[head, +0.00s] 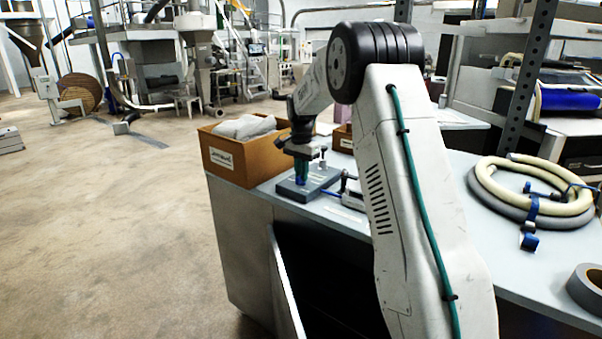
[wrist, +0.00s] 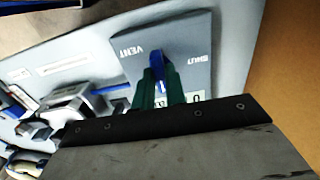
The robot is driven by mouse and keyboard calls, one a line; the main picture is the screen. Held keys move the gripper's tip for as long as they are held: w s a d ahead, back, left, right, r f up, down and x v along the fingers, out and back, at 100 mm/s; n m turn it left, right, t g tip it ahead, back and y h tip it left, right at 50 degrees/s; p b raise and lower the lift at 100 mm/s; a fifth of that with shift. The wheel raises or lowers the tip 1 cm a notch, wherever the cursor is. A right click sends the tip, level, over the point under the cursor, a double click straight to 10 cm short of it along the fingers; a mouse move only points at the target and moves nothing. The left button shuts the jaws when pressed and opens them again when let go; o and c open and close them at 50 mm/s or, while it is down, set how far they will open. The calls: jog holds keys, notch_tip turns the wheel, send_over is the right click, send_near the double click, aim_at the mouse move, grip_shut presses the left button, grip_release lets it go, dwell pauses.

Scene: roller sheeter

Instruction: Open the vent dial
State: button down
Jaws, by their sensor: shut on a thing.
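The vent dial is a blue knob (wrist: 157,62) on a grey plate (wrist: 198,35) lettered VENT on the left and SHUT on the right in the wrist view. My gripper (wrist: 158,80) has green fingers shut on the knob from both sides. The knob's end shows beyond the fingertips, between the two words; its exact pointing is partly hidden by the fingers. In the head view, my gripper (head: 301,172) reaches down onto the plate (head: 323,178) on the grey bench, and the knob is mostly covered.
A brown box (head: 232,158) with grey cloth stands left of the plate. A metal clamp-like fitting with blue parts (wrist: 75,105) lies beside it. A coiled hose (head: 535,205) and a grey tape roll (head: 586,287) lie on the bench at right. Open floor lies left.

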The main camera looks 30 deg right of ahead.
jog(key=c, duration=1.4)
grip_release()
jog(key=shift+c, duration=0.2)
notch_tip(320, 180, up, 8)
jog(key=shift+f, duration=0.1)
